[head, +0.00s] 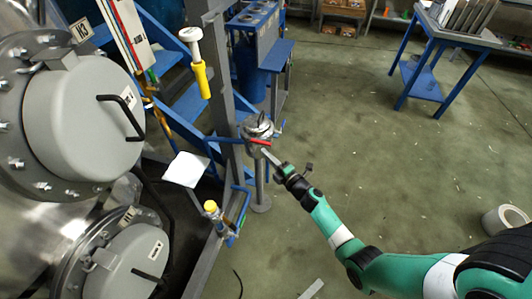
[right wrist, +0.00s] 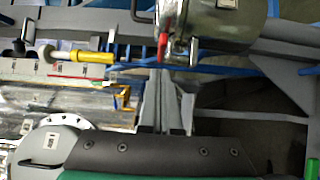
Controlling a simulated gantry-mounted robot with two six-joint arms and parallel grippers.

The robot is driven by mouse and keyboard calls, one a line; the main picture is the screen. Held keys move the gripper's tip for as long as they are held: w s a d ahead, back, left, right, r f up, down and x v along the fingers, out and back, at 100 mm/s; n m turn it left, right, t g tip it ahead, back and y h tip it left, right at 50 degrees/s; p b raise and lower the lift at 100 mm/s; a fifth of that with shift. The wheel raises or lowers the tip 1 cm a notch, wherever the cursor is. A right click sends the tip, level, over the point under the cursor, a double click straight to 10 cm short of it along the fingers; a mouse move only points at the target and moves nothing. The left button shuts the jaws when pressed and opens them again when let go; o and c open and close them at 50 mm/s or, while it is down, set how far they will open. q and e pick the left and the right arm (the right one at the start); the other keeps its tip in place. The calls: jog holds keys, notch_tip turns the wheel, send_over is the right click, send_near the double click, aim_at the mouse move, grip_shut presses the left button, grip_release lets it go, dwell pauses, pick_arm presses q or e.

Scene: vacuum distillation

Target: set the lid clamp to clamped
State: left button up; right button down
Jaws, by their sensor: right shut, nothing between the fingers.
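A small metal vessel with a lid (head: 257,126) stands on a post beside the grey frame in the head view. A short red lever (head: 261,142), which looks like the lid clamp, lies across its front side. In the right wrist view the vessel (right wrist: 222,22) is at the top, and the red lever (right wrist: 166,36) hangs at its left side. My right gripper (head: 267,154) is shut and empty, with its fingertips just below the red lever. Its fingers (right wrist: 158,78) also show in the right wrist view, pointing at the lever; contact cannot be told. My left gripper is out of view.
A yellow-handled tool (head: 202,80) is at the grey upright (head: 223,100), left of the vessel. A yellow-capped fitting (head: 210,206) and a white plate (head: 186,169) are lower left. Large grey tanks (head: 85,115) fill the left side. The floor at right is mostly open.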

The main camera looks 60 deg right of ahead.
pick_arm(q)
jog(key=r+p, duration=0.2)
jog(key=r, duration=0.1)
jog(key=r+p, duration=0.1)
jog(key=p, duration=0.1)
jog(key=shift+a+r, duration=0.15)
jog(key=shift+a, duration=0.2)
pick_arm(e)
jog(key=d+v, duration=0.1)
jog(key=v, duration=0.9)
jog(key=shift+s+d, duration=0.3)
jog(key=shift+s, duration=0.35)
jog(key=shift+f, duration=0.1)
